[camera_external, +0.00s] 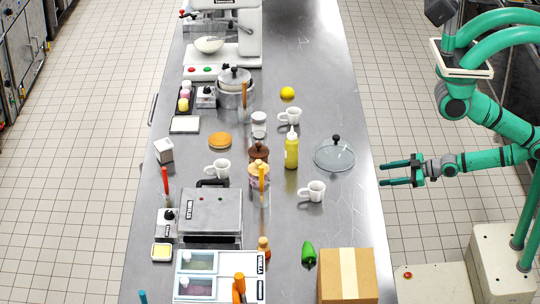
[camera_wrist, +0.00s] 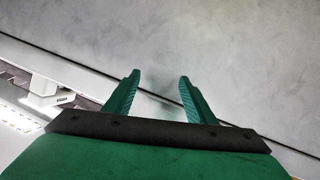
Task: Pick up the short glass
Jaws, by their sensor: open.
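My gripper (camera_external: 384,174) is open and empty beside the right edge of the steel counter (camera_external: 350,215), its fingers pointing left. In the wrist view my gripper (camera_wrist: 159,77) shows two green fingers apart, with the grey counter beyond them. I cannot identify the short glass for certain. A small pale, glass-like container (camera_external: 259,118) stands mid-counter, well left of my gripper, and is too small to tell what it is. No glass is clear in the wrist view.
A glass dome lid (camera_external: 335,155) lies between my gripper and the mid-counter items. White mugs (camera_external: 313,191), a yellow squeeze bottle (camera_external: 291,150), a green pepper (camera_external: 309,252) and a cardboard box (camera_external: 346,276) stand nearby. The counter's far right strip is clear.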

